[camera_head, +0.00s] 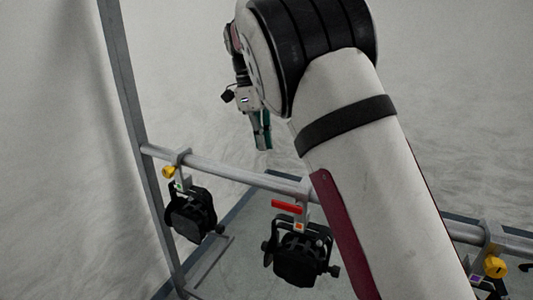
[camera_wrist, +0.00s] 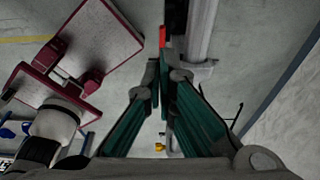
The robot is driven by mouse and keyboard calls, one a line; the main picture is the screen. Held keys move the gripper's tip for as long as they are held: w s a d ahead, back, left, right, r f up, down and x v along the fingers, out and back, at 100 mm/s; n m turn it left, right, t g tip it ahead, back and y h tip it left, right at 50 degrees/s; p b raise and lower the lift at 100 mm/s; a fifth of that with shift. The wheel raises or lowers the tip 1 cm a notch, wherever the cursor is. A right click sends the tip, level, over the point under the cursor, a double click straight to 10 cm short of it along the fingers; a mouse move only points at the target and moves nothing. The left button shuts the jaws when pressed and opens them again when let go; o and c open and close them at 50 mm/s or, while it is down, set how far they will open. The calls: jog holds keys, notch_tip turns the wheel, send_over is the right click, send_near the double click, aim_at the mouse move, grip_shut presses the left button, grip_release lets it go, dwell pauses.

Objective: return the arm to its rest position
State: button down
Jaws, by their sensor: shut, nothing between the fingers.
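My arm rises from the lower right of the head view and bends at a black-banded joint near the top. My gripper (camera_head: 263,145) hangs from it, pointing down, left of the upper arm and just above the far side of the pipe in the picture. Its green fingers also show in the wrist view (camera_wrist: 160,82). They are shut with nothing held. The wrist itself is partly hidden behind the arm's joint.
A horizontal pipe (camera_head: 226,170) joins an upright post (camera_head: 126,90). Black par cans hang from it, one left (camera_head: 190,214) and one mid-frame (camera_head: 298,262), under a red clamp handle (camera_head: 286,207). A yellow-knobbed clamp (camera_head: 495,266) is at right. The pipe (camera_wrist: 200,32) appears close beside the fingers.

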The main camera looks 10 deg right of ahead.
jog(key=s+d+r+n+t+y, duration=0.1)
jog(key=s+d+r+n, duration=0.3)
jog(key=s+n, duration=0.3)
jog(key=s+d+r+n+t+y, duration=0.25)
jog(key=s+n, duration=0.25)
jog(key=s, duration=0.4)
jog(key=s+d+f+n+t+h, duration=0.1)
jog(key=s+f+n, duration=0.2)
jog(key=s+n, duration=0.3)
jog(key=s+f+n+t, duration=0.2)
jog(key=s+n, duration=0.5)
jog(key=s, duration=0.5)
jog(key=shift+d+f+h, duration=0.35)
jog(key=shift+f, duration=0.1)
